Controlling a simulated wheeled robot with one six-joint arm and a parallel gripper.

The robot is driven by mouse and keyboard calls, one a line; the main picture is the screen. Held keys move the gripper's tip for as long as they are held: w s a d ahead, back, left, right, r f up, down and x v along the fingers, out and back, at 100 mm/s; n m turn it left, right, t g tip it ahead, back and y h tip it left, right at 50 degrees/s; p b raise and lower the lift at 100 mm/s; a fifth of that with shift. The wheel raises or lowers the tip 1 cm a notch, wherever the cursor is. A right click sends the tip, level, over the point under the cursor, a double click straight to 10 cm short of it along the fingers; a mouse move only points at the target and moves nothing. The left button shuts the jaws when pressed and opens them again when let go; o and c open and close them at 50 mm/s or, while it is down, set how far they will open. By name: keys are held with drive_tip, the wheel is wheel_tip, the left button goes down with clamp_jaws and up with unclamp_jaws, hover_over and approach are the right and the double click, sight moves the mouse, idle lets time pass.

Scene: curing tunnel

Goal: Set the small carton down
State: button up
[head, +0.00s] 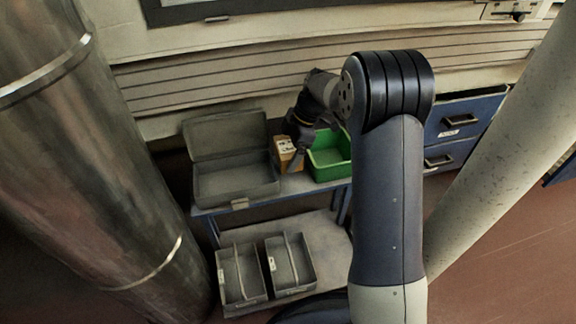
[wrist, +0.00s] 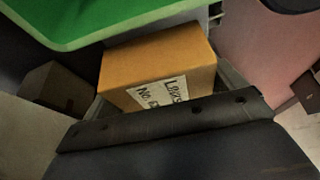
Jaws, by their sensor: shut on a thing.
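The small carton (head: 286,150) is an orange-brown box with a white label, between the open grey case and the green bin in the head view. In the wrist view the carton (wrist: 158,62) fills the middle, its label facing the gripper. My gripper (head: 297,154) is shut on the carton; a dark gripper part covers its lower edge in the wrist view. I cannot tell whether its underside touches the bench (head: 290,187).
The open grey case (head: 235,183) lies left of the carton. The green bin (head: 331,171) is close on its right. Two grey trays (head: 240,275) (head: 290,263) sit on the lower shelf. A brown box (wrist: 52,88) shows at the wrist view's left. A metal pipe (head: 90,170) stands at left.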

wheel_tip(320, 180, down, 6)
drive_tip(key=shift+r+b, duration=0.1)
drive_tip(key=shift+b, duration=0.7)
drive_tip(key=shift+f, duration=0.2)
drive_tip(key=o, duration=0.8)
drive_tip(key=shift+r, duration=0.1)
